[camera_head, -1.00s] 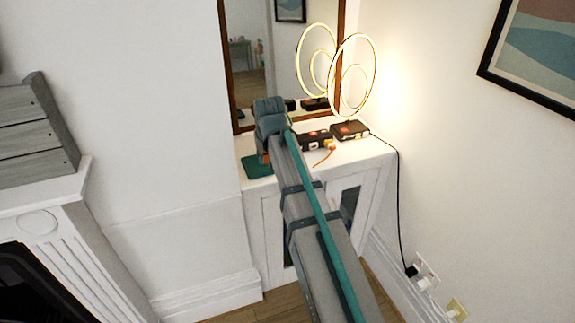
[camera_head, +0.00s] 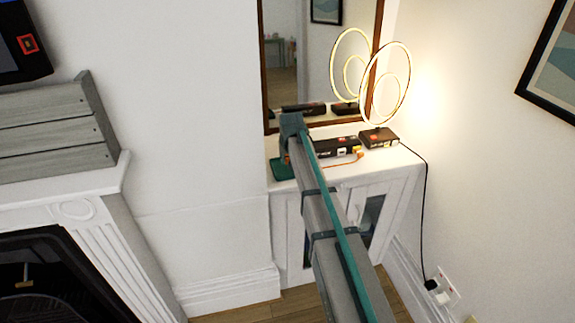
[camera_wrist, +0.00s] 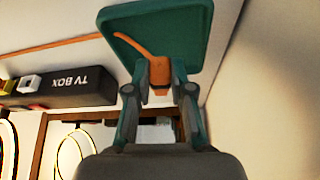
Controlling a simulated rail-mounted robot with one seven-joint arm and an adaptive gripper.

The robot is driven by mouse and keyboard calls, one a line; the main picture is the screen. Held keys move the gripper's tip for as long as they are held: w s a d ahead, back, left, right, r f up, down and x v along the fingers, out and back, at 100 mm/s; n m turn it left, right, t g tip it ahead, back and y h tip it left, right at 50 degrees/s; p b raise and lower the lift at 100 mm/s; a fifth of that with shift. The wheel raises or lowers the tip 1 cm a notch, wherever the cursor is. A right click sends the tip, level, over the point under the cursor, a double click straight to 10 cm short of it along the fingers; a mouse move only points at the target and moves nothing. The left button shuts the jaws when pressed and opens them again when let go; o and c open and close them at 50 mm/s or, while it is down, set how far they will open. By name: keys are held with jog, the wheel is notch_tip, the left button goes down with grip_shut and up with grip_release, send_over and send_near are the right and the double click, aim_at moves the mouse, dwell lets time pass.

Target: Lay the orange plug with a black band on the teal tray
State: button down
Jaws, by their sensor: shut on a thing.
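My gripper (camera_wrist: 160,75) is shut on the orange plug (camera_wrist: 159,72), which sits between the two fingertips in the wrist view. A thin orange piece curves from the plug over the teal tray (camera_wrist: 195,20). The black band is not clear. In the head view the teal tray (camera_head: 281,171) lies at the left end of the white cabinet top, partly hidden behind my arm. My gripper is over or beside it there, and its fingers are mostly hidden. I cannot tell whether the plug touches the tray.
A black TV box (camera_head: 338,147) and a ring lamp (camera_head: 384,90) on a dark base stand right of the tray. An orange strip (camera_head: 345,161) lies in front of the box. A mirror (camera_head: 320,60) stands behind. The fireplace mantel (camera_head: 70,185) is at left.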

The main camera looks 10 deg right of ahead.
aim_at(288, 172)
jog(key=shift+w+f, duration=0.3)
jog(key=shift+w, duration=0.05)
jog(key=shift+f+p, duration=0.7)
jog(key=shift+f, duration=0.9)
jog(key=shift+f, duration=0.2)
jog(key=c, duration=1)
grip_release()
jog(key=shift+r, duration=0.1)
jog(key=shift+r, duration=0.2)
jog(key=b+v, duration=0.2)
jog(key=v, duration=0.9)
jog(key=shift+s+r, duration=0.15)
jog(key=shift+r, duration=0.25)
